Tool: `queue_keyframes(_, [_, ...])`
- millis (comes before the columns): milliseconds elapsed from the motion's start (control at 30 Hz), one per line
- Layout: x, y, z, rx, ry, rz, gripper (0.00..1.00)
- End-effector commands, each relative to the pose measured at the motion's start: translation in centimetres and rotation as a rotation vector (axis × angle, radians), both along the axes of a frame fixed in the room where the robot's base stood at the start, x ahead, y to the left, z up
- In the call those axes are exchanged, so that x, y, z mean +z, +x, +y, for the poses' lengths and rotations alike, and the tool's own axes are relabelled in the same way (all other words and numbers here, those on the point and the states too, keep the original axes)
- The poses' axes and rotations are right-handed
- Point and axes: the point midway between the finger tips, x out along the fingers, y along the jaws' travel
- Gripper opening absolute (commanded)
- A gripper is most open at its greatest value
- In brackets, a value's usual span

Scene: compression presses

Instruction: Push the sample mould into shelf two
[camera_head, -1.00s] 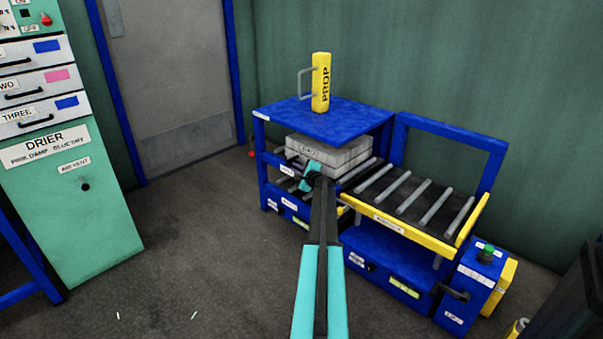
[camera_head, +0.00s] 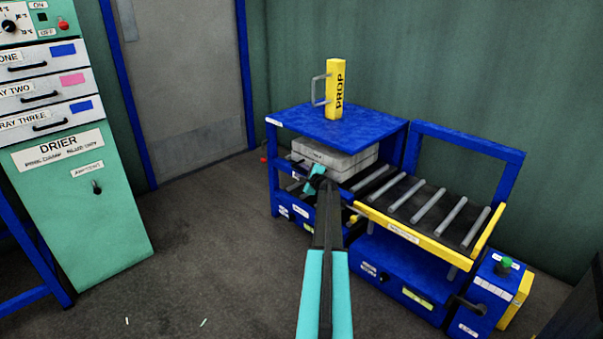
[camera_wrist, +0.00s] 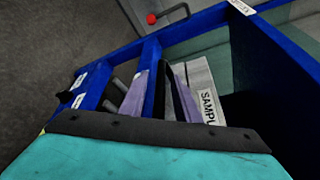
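The sample mould is a light grey block (camera_head: 335,159) inside the blue shelf unit (camera_head: 350,125), under its top board. In the wrist view the mould (camera_wrist: 202,82) shows a white label reading "SAMPL", cut off at its right end. My gripper (camera_head: 313,180) is at the near side of the unit, by the mould's front face; contact cannot be judged. In the wrist view its lilac fingers (camera_wrist: 155,95) point at the mould and a blue post. The finger gap is not clear there. The mould's lower part is partly hidden by my arm.
A yellow "PROP" block with a handle (camera_head: 336,90) stands on the unit's top. A roller table with a yellow edge (camera_head: 405,235) adjoins on the right, with a blue lift box (camera_head: 485,295) beyond. A green drier (camera_head: 85,210) stands left.

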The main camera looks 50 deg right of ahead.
Motion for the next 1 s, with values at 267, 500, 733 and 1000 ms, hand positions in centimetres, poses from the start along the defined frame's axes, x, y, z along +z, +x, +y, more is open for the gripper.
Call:
queue_keyframes(267, [0.0, -0.3, 0.0, -0.003, 0.000, 0.001, 0.29])
queue_keyframes(500, [0.3, -1.5, 0.7, -0.004, 0.001, 0.001, 0.29])
queue_keyframes(733, [0.9, -3.7, 1.9, -0.004, 0.000, 0.001, 0.29])
queue_keyframes(1000, [1.6, -6.3, 3.4, -0.003, 0.000, 0.001, 0.29])
